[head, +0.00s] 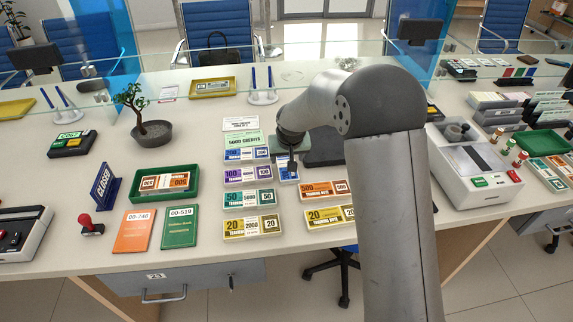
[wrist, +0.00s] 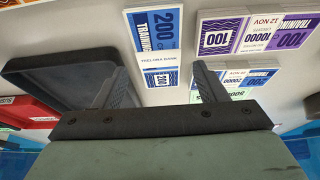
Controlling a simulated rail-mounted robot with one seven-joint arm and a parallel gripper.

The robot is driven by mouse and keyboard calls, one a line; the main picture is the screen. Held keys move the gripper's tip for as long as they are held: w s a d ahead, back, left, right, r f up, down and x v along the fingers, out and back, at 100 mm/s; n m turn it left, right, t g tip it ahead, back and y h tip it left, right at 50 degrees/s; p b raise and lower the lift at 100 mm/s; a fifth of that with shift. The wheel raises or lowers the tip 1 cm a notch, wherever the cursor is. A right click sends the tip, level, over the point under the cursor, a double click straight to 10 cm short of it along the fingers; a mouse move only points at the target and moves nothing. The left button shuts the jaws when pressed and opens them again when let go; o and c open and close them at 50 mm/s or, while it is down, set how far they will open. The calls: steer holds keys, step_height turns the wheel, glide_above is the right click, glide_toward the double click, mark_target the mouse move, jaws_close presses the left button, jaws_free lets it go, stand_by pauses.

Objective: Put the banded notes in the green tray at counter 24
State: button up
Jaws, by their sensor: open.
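My gripper (head: 291,160) is open and empty, pointing down over the middle of the counter. In the wrist view its two fingers (wrist: 160,68) are spread, with a blue 200 banded note bundle (wrist: 165,85) in the gap between them. How far the fingertips are above it I cannot tell. The bundle is partly hidden by my gripper in the head view (head: 288,174). A green tray (head: 136,193) at left holds orange notes. I cannot read a counter number 24.
Purple 100 (head: 247,175), teal 50 (head: 249,199), yellow 20 (head: 252,227) and orange 500 (head: 325,190) bundles lie around my gripper. A dark tray (wrist: 35,75) is beside it. A potted bonsai (head: 152,132) and a counting machine (head: 475,172) stand on the counter.

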steer(key=p+x, duration=0.1)
steer(key=x, duration=0.4)
steer(key=shift+w, duration=0.2)
steer(key=shift+d, duration=0.1)
steer(key=shift+c, duration=0.3)
steer(key=c, duration=0.8)
steer(key=shift+o, duration=0.2)
